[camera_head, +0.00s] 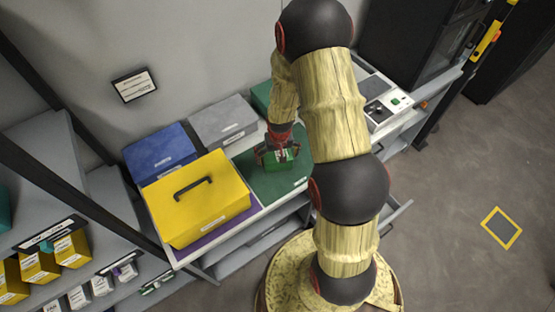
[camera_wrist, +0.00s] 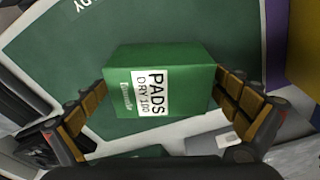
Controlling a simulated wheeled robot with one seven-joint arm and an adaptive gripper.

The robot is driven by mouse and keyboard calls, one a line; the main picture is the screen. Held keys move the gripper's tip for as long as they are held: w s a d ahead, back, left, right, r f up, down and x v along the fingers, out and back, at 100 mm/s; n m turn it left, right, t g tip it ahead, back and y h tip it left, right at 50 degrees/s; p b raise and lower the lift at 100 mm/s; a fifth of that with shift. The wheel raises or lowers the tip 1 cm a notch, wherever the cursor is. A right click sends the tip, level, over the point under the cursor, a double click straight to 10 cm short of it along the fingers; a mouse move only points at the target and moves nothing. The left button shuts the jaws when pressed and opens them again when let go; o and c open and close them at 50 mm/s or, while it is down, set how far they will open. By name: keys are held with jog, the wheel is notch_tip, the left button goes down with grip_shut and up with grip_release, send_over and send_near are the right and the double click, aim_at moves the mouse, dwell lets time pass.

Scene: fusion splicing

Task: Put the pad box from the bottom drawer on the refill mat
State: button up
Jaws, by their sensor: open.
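The pad box (camera_head: 284,155) is green with a white label reading PADS DRY 100, clear in the wrist view (camera_wrist: 180,65). It is over the green mat (camera_head: 280,187), which also fills much of the wrist view (camera_wrist: 50,45); it appears to rest there. My gripper (camera_head: 277,160) is open, with one finger on each side of the box. In the wrist view, the fingers (camera_wrist: 160,85) stand close beside the box's left and right sides. I cannot tell whether either finger touches it. My arm hides part of the mat's surroundings in the head view.
A yellow case (camera_head: 205,200) with a black handle stands left of the green mat. A blue box (camera_head: 160,152) and a grey box (camera_head: 223,120) are behind. A drawer (camera_head: 395,214) stands out at the right below the worktop. A device (camera_head: 385,105) sits at the right end.

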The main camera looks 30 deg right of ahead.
jog(key=shift+c, duration=0.7)
jog(key=c, duration=1.1)
jog(key=shift+c, duration=0.3)
jog(key=shift+r, duration=0.1)
jog(key=shift+r, duration=0.55)
jog(key=s+d+r+p, duration=0.1)
jog(key=s+r, duration=1)
jog(key=s, duration=0.3)
jog(key=shift+r, duration=0.35)
